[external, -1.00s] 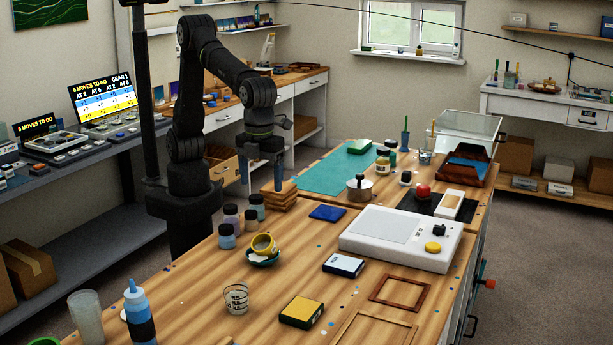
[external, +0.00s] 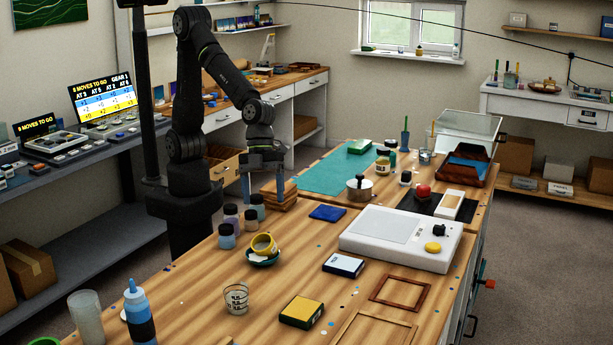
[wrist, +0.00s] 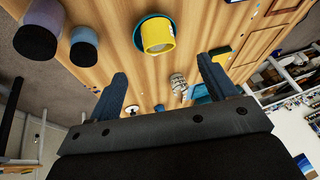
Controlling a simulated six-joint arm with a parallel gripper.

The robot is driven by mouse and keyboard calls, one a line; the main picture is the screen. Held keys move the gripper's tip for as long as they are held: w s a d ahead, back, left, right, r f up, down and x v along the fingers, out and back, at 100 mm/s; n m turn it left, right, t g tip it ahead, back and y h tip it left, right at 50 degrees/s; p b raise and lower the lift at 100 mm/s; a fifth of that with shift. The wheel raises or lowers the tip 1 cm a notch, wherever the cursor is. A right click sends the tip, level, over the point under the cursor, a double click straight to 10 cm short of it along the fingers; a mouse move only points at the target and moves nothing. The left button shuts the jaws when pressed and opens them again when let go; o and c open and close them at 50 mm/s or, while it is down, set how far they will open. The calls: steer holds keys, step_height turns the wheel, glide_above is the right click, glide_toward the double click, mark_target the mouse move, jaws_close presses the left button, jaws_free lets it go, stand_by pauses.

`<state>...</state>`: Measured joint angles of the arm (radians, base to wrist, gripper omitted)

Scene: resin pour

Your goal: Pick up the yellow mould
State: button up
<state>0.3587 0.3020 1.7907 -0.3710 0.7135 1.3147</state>
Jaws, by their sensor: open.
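The yellow mould (external: 264,243) is a round, hollow, cup-like piece. It rests tilted in a small teal dish (external: 262,259) on the wooden bench. In the wrist view the yellow mould (wrist: 158,38) shows at the top centre, over the teal dish's rim (wrist: 138,37). My gripper (external: 263,192) is open and empty, behind and above the dish in the external view, apart from the mould. In the wrist view the two fingers of my gripper (wrist: 162,74) are spread wide, with bare bench between them.
Several dark-lidded jars (external: 231,217) stand left of the dish. Stacked wooden pieces (external: 279,196) lie close by my gripper. A clear cup (external: 237,299) stands in front of the dish, and a yellow-topped box (external: 302,311) lies to the front right. Bench between them is free.

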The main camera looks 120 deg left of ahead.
glide_toward(265, 257)
steer(key=shift+s+a+x, duration=0.15)
steer(key=shift+x, duration=0.95)
steer(key=shift+s+a+x, duration=0.15)
steer(key=shift+x, duration=0.95)
steer(key=shift+f, duration=0.2)
steer(key=c, duration=1.2)
steer(key=shift+r, duration=0.1)
